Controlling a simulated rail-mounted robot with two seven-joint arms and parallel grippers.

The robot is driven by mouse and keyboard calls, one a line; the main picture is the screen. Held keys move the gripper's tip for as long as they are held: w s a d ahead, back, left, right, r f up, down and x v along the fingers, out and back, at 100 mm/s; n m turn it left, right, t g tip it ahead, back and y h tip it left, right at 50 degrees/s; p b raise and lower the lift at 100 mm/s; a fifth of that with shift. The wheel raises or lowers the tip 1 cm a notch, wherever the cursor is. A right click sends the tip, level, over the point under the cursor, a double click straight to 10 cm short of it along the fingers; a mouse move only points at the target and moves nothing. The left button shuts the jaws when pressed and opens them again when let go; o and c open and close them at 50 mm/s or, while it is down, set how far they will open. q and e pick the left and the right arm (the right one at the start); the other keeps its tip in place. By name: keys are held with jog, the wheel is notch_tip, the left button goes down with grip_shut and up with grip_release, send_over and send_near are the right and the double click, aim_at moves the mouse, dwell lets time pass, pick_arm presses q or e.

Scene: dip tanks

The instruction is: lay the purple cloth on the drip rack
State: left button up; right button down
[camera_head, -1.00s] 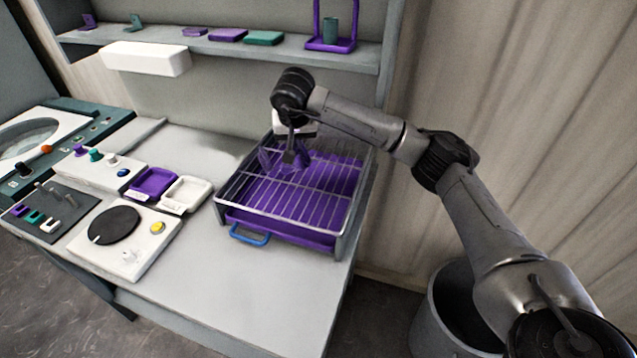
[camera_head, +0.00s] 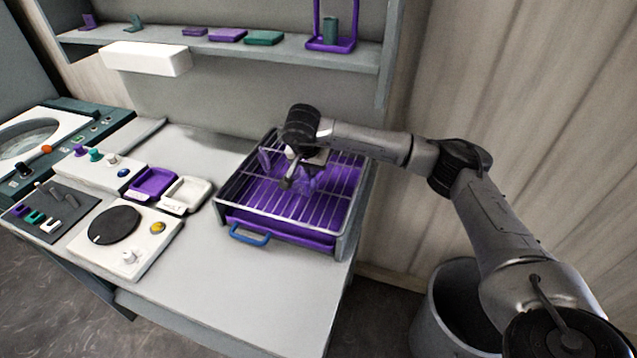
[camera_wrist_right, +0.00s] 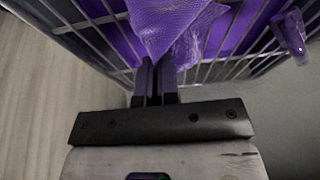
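The purple cloth (camera_wrist_right: 165,28) is a thin, sheer, crumpled piece at the fingertips of my right gripper (camera_wrist_right: 155,88). The fingers are close together, shut on it, and it shows over the wires in the right wrist view. In the head view my right gripper (camera_head: 288,180) is low over the middle of the drip rack. The drip rack (camera_head: 262,207) is a wire grid over a purple tray with a blue handle. I cannot tell whether the cloth touches the wires. My left gripper is not in view.
A small glossy purple piece (camera_wrist_right: 291,36) is at the rack's side in the right wrist view. White and purple trays (camera_head: 186,193) and a white unit with a black disc (camera_head: 114,225) are left of the rack. A shelf (camera_head: 240,45) runs behind. The front table is clear.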

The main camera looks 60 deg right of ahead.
aim_at(335, 186)
jog(key=shift+s+d+f, duration=0.2)
jog(key=shift+s+f, duration=0.2)
jog(key=shift+s, duration=0.6)
jog(key=shift+s+d+f, duration=0.25)
jog(key=shift+s+f, duration=0.15)
jog(key=shift+s, duration=0.65)
jog(key=shift+s+d+f, duration=0.2)
jog(key=shift+s+f, duration=0.2)
jog(key=shift+s, duration=0.6)
jog(key=c, duration=0.9)
grip_release()
